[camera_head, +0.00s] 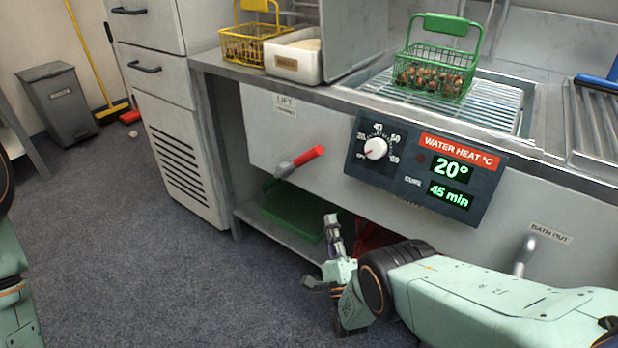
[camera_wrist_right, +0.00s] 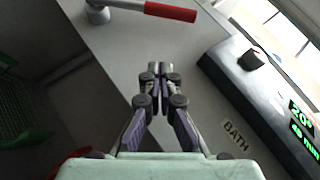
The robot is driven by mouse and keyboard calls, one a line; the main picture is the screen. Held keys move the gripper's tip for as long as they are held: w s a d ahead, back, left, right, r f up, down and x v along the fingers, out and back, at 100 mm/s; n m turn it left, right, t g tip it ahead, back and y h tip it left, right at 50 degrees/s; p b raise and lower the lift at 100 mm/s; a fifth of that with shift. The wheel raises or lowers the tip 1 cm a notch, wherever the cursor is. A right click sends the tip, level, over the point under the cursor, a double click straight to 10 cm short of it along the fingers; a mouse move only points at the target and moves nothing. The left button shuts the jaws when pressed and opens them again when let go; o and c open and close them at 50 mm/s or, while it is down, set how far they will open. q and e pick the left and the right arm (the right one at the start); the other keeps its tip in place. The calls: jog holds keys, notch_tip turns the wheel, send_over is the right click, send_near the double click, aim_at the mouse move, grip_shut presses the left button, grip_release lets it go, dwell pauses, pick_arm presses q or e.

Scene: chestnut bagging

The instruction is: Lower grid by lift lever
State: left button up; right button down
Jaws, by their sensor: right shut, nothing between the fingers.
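The lift lever (camera_head: 302,161) has a red handle and sits on the grey front panel of the bath, its handle pointing up and to the right. In the right wrist view the lever (camera_wrist_right: 170,12) lies at the top, beyond my fingertips. The wire grid (camera_head: 490,117) shows in the bath opening, near the counter's level. A green basket (camera_head: 437,72) of chestnuts stands on it. My right gripper (camera_head: 333,220) is below the lever in the head view, fingers pointing up, shut and empty. It also shows in the right wrist view (camera_wrist_right: 158,76), apart from the lever. My left gripper is out of view.
A control box (camera_head: 420,168) reading 20° and 45 min juts out right of the lever. A bath-out lever (camera_head: 524,255) is farther right. A green crate (camera_head: 290,212) is on the lower shelf. A yellow basket (camera_head: 248,46) and white bin (camera_head: 293,64) stand on the counter.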

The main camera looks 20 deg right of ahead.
aim_at(300, 161)
jog(key=shift+s+d+r+m, duration=0.15)
jog(key=shift+d+m, duration=0.1)
jog(key=shift+m, duration=0.65)
jog(key=shift+s+a+r+b+x, duration=0.1)
jog(key=shift+a+r+b+x, duration=0.5)
jog(key=shift+x, duration=1.55)
jog(key=shift+s+a+f+b+x, duration=0.2)
jog(key=shift+b+x, duration=0.8)
jog(key=shift+x, duration=1.1)
jog(key=shift+s+a+r+b+x, duration=0.1)
jog(key=shift+a+r+b+x, duration=0.5)
jog(key=shift+x, duration=1.55)
